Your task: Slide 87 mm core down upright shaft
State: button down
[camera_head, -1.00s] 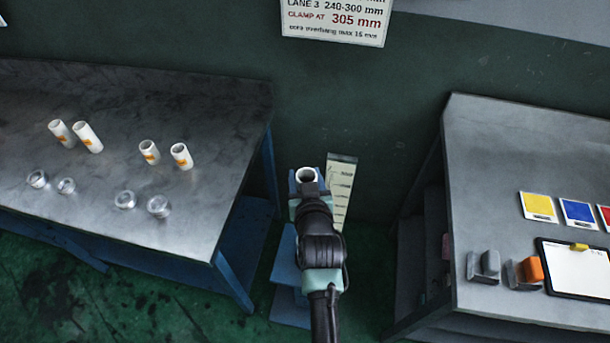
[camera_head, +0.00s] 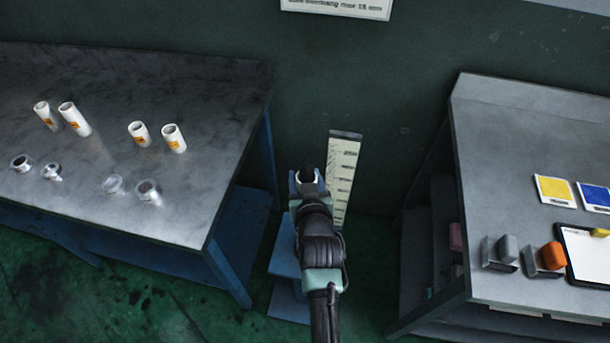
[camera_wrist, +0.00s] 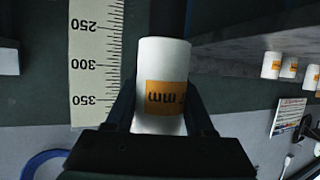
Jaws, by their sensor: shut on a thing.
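My gripper (camera_wrist: 160,125) is shut on a white core (camera_wrist: 163,60) with an orange label, seen close in the wrist view. The label shows "mm" upside down; its number is not readable. The upright shaft is not visible.
The right table (camera_head: 500,120) holds coloured cards (camera_head: 553,190), a clipboard and grey and orange blocks. A blue stand (camera_head: 287,262) is below my arm.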

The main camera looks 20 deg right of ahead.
notch_tip(320, 180, down, 13)
jog(key=b, duration=1.1)
jog(key=shift+c, duration=0.9)
grip_release()
jog(key=shift+f, duration=0.1)
jog(key=p+v, duration=0.2)
jog(key=v, duration=1.1)
jog(key=shift+w, duration=0.1)
